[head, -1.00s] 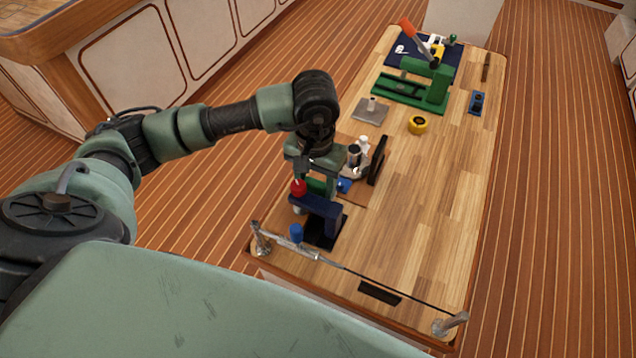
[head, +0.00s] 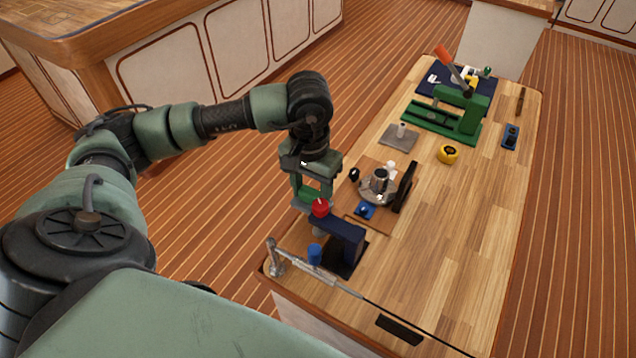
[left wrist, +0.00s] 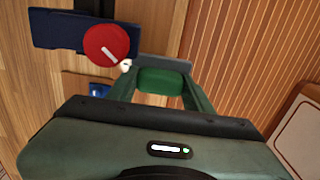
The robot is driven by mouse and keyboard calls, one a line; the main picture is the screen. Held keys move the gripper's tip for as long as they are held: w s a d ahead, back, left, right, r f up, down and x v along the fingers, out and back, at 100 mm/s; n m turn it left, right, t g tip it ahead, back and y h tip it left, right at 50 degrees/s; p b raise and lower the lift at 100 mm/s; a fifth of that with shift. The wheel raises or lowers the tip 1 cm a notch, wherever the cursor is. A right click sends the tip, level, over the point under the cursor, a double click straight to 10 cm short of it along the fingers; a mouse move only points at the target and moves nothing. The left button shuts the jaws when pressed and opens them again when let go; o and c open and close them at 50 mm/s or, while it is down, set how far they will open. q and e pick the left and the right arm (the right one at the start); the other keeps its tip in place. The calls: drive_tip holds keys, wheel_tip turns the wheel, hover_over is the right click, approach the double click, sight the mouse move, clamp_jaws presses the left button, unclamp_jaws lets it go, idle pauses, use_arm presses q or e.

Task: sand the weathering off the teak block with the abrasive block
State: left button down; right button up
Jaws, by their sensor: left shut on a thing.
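My left gripper (head: 311,194) is shut on a bright green piece at the bench's left edge, beside a dark blue fixture (head: 338,231) with a red knob (head: 320,207). In the left wrist view the green piece (left wrist: 160,82) sits between the fingers, with a grey slab at its far side. I take this to be the abrasive block, though its working face is hidden. The red knob (left wrist: 107,45) shows left of the fingers there, apart from them. I cannot pick out the teak block for sure. My right gripper is not in view.
A brown board (head: 352,207) carries a round metal fixture (head: 377,188) and a dark upright piece (head: 405,186). A rail (head: 315,272) runs along the near edge. A green press (head: 470,112), yellow round item (head: 448,154) and grey plate (head: 397,140) stand farther back.

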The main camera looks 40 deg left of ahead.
use_arm(q)
drive_tip(key=shift+b, duration=0.3)
drive_tip(key=shift+d+f+b, duration=0.2)
drive_tip(key=shift+d+b, duration=0.7)
drive_tip(key=shift+d, duration=1.55)
drive_tip(key=shift+w+d+r, duration=0.1)
drive_tip(key=shift+w+d, duration=0.05)
drive_tip(key=shift+d, duration=0.95)
drive_tip(key=shift+r, duration=0.1)
drive_tip(key=shift+r, duration=0.55)
wheel_tip(320, 180, up, 5)
drive_tip(key=shift+a+f+p, duration=0.1)
drive_tip(key=shift+p, duration=1.1)
